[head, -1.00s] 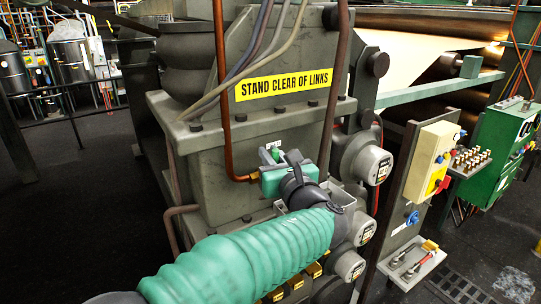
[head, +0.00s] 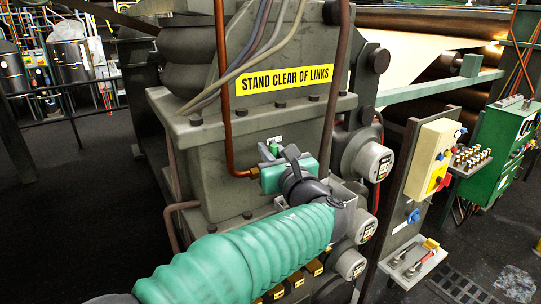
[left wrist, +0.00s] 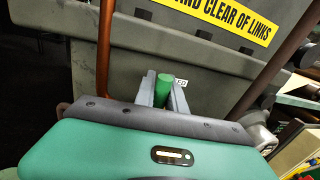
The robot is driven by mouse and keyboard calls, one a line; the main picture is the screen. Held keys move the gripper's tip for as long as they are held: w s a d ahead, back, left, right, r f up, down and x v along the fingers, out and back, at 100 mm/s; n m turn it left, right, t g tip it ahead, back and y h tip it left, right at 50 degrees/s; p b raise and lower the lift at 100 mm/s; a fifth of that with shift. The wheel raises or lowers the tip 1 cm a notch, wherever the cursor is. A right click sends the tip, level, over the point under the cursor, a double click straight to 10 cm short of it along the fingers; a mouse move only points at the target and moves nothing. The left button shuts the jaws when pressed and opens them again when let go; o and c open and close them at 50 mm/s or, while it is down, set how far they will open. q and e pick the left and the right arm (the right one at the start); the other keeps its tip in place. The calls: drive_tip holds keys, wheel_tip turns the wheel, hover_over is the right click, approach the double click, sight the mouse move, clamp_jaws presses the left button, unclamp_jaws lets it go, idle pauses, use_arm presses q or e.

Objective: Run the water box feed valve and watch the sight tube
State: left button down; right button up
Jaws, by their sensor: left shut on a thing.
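My left gripper (head: 271,150) reaches in from the lower left to the front of the grey machine housing. In the left wrist view its two grey fingers (left wrist: 163,92) are shut on a small green knob (left wrist: 164,88), one finger on each side. A small white tag (left wrist: 181,82) sits beside the knob; its print is too small to read for certain. The gripper body hides most of what lies below the knob. I cannot pick out a sight tube for certain. My right gripper is not in view.
A copper pipe (head: 228,100) runs down close to the left gripper. Round gauges (head: 374,161) stand to the right of my arm. A yellow sign (head: 284,79) reads "STAND CLEAR OF LINKS". A cream switch box (head: 433,155) and a green cabinet (head: 500,145) stand farther right.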

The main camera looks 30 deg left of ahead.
use_arm(q)
drive_tip(key=s+n+b, duration=0.1)
drive_tip(key=n+b, duration=0.2)
drive_tip(key=b, duration=0.2)
drive_tip(key=s+a+f+n+y+b, duration=0.1)
drive_tip(key=n+b, duration=0.2)
drive_tip(key=b, duration=0.3)
drive_tip(key=s+a+f+n+b, duration=0.1)
drive_tip(key=s+n+b, duration=0.1)
drive_tip(key=b, duration=0.4)
drive_tip(key=shift+a+f+n+y, duration=0.15)
drive_tip(key=shift+a+n+y, duration=0.05)
drive_tip(key=shift+n+y, duration=0.25)
